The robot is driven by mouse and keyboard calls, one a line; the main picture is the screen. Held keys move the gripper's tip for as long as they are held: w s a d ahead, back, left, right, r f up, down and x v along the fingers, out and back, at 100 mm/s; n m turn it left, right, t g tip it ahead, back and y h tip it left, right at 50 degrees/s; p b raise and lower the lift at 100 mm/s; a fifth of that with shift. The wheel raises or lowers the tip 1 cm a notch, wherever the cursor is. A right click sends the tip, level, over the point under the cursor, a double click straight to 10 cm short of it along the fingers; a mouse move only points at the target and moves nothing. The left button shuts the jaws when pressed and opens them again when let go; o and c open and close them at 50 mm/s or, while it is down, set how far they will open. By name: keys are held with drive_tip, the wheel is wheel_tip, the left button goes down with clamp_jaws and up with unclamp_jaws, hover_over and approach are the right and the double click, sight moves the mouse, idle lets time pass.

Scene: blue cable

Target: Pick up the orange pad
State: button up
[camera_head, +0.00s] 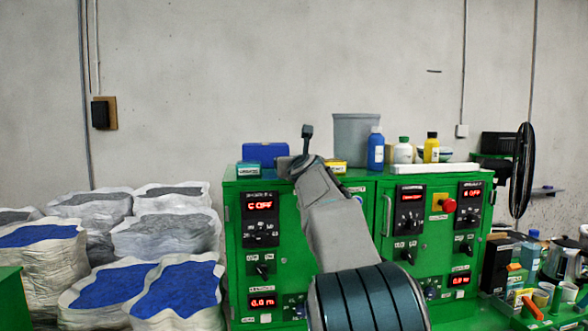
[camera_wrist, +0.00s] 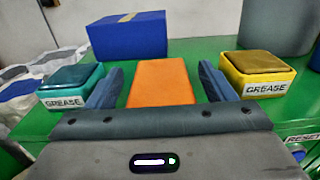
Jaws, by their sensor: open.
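The orange pad (camera_wrist: 159,84) lies flat on the green cabinet top in the wrist view. My gripper (camera_wrist: 160,80) is open, with one finger to the left of the pad and one to the right, and a gap shows on each side. The near end of the pad is hidden behind the gripper body. In the head view my arm reaches to the cabinet top and my gripper (camera_head: 300,165) is seen small and from behind; the pad is hidden there.
A teal grease box (camera_wrist: 72,87) stands left of my gripper and a yellow grease box (camera_wrist: 256,76) right of it. A blue box (camera_wrist: 127,37) stands behind the pad. A grey bin (camera_head: 356,139) and bottles (camera_head: 376,150) stand farther right on the green cabinet (camera_head: 372,200).

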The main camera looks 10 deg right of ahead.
drive_tip(key=c, duration=1.1)
drive_tip(key=shift+r, duration=0.1)
